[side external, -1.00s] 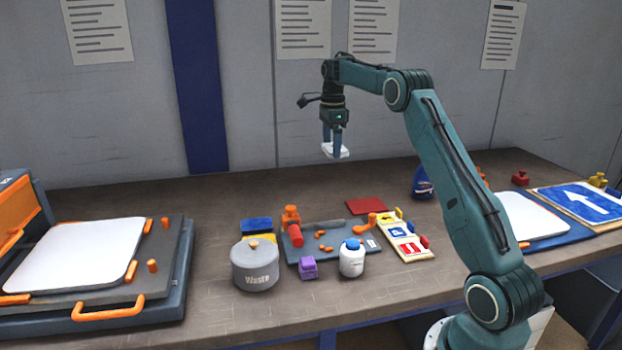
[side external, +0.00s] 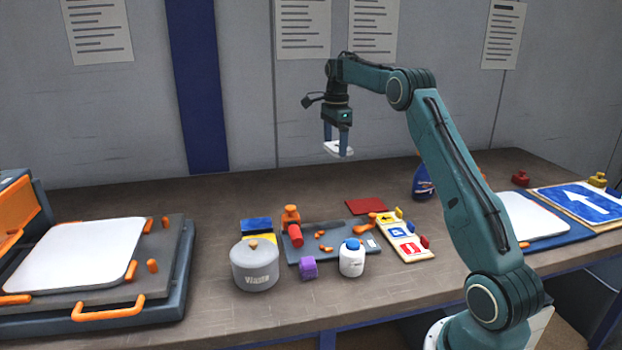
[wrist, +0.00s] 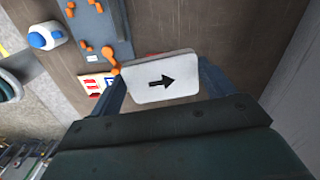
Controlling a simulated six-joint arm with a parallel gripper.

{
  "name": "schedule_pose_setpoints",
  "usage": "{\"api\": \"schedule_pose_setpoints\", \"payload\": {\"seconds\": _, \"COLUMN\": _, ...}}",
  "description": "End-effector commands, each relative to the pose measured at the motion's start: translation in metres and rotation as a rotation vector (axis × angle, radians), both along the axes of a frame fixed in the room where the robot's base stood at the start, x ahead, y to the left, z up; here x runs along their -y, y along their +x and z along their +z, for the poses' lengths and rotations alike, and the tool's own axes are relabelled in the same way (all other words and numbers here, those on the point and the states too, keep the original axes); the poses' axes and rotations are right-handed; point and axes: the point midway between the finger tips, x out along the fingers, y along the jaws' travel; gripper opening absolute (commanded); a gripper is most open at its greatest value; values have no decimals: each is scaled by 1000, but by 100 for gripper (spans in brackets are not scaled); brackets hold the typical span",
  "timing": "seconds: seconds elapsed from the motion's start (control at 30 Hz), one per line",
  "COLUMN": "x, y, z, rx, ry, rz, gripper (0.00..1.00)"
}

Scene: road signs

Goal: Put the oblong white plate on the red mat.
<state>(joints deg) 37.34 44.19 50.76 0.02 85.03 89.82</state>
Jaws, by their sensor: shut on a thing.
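My gripper (side external: 338,144) is shut on the oblong white plate (side external: 337,149) and holds it high above the back of the table. In the wrist view the plate (wrist: 162,79) shows a black arrow on its face, with my gripper's fingers (wrist: 163,84) at its two ends. The red mat (side external: 366,206) lies flat on the table, below the plate and a little to the right in the side view. In the wrist view only a sliver of red shows behind the plate's far edge; the plate hides the rest.
Just in front of the mat lies a grey tray (side external: 325,254) with orange parts. A sign rack (side external: 408,247), a white bottle with a blue cap (side external: 352,260) and a grey waste pot (side external: 255,267) stand nearby. A blue spray bottle (side external: 422,183) stands right of the mat.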

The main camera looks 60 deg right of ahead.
Motion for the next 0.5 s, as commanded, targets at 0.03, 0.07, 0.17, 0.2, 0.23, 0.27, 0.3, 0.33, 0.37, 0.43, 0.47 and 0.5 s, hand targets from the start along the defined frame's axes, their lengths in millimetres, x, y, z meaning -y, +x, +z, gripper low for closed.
{"api": "schedule_pose_setpoints", "payload": {"seconds": 0.03, "x": 3, "y": -3, "z": 1, "rx": 1, "ry": -1, "rz": 32, "gripper": 55}}
{"api": "schedule_pose_setpoints", "payload": {"seconds": 0.07, "x": 4, "y": -4, "z": 1, "rx": 1, "ry": -1, "rz": 56, "gripper": 55}}
{"api": "schedule_pose_setpoints", "payload": {"seconds": 0.17, "x": 9, "y": -9, "z": 1, "rx": 0, "ry": 0, "rz": 145, "gripper": 55}}
{"api": "schedule_pose_setpoints", "payload": {"seconds": 0.2, "x": 11, "y": -11, "z": 1, "rx": 0, "ry": 0, "rz": 184, "gripper": 55}}
{"api": "schedule_pose_setpoints", "payload": {"seconds": 0.23, "x": 13, "y": -13, "z": 2, "rx": 0, "ry": 0, "rz": 213, "gripper": 55}}
{"api": "schedule_pose_setpoints", "payload": {"seconds": 0.27, "x": 15, "y": -15, "z": 2, "rx": 0, "ry": 0, "rz": 242, "gripper": 55}}
{"api": "schedule_pose_setpoints", "payload": {"seconds": 0.3, "x": 17, "y": -17, "z": 2, "rx": 0, "ry": 0, "rz": 279, "gripper": 55}}
{"api": "schedule_pose_setpoints", "payload": {"seconds": 0.33, "x": 19, "y": -19, "z": 2, "rx": 0, "ry": 0, "rz": 308, "gripper": 55}}
{"api": "schedule_pose_setpoints", "payload": {"seconds": 0.37, "x": 20, "y": -21, "z": 2, "rx": 0, "ry": 0, "rz": 337, "gripper": 55}}
{"api": "schedule_pose_setpoints", "payload": {"seconds": 0.43, "x": 24, "y": -24, "z": 3, "rx": 0, "ry": 0, "rz": 405, "gripper": 55}}
{"api": "schedule_pose_setpoints", "payload": {"seconds": 0.47, "x": 25, "y": -26, "z": 3, "rx": 1, "ry": -1, "rz": 434, "gripper": 55}}
{"api": "schedule_pose_setpoints", "payload": {"seconds": 0.5, "x": 27, "y": -28, "z": 3, "rx": 1, "ry": -1, "rz": 472, "gripper": 55}}
